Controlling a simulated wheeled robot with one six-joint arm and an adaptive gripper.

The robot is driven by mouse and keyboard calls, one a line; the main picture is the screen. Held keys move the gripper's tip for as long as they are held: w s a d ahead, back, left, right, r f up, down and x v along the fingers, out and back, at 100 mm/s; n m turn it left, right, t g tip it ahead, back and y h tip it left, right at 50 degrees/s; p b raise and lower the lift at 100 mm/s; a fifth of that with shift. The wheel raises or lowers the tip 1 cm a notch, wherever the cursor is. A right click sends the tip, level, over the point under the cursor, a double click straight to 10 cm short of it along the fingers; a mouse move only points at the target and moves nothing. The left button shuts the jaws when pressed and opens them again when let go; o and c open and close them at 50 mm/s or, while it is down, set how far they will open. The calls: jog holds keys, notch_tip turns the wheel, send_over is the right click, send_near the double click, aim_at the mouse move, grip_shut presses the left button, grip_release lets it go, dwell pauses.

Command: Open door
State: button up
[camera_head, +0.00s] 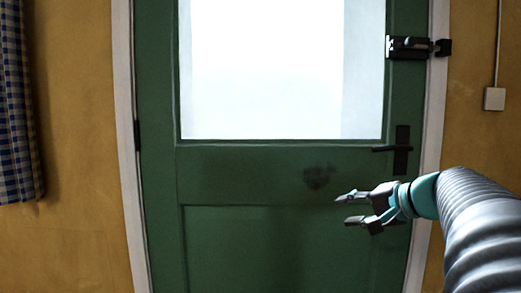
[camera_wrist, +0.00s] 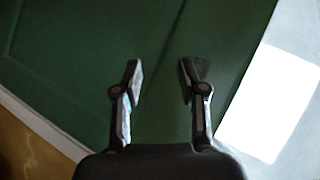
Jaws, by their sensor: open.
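A green door (camera_head: 240,165) with a bright glass pane in its upper half stands shut in its white frame in the head view. Its dark lever handle (camera_head: 393,149) is on the right side, with a black plate behind it. A dark bolt latch (camera_head: 410,47) sits higher on the right edge, reaching toward the frame. My gripper (camera_head: 343,210) is open and empty, below and left of the handle, in front of the lower panel. In the wrist view my gripper (camera_wrist: 163,75) has its fingers apart with only the green door (camera_wrist: 75,75) behind them; the handle is not visible there.
The white door frame (camera_head: 128,150) borders the door, with a dark hinge (camera_head: 137,135) on its left side. A blue checked curtain (camera_head: 20,110) hangs at the far left. A small switch box (camera_head: 494,99) is on the yellow wall at the right.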

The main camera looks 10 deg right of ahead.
jog(key=d+r+m+t, duration=0.25)
jog(key=d+r, duration=0.35)
jog(key=d, duration=0.5)
jog(key=t+h, duration=0.2)
jog(key=t, duration=0.1)
send_near(387, 149)
jog(key=shift+m, duration=0.45)
jog(key=w, duration=0.3)
jog(key=w+a+p, duration=0.1)
jog(key=w, duration=0.3)
jog(key=w+p, duration=0.1)
jog(key=w, duration=0.3)
jog(key=shift+a+f, duration=0.1)
jog(key=shift+a, duration=0.3)
grip_shut()
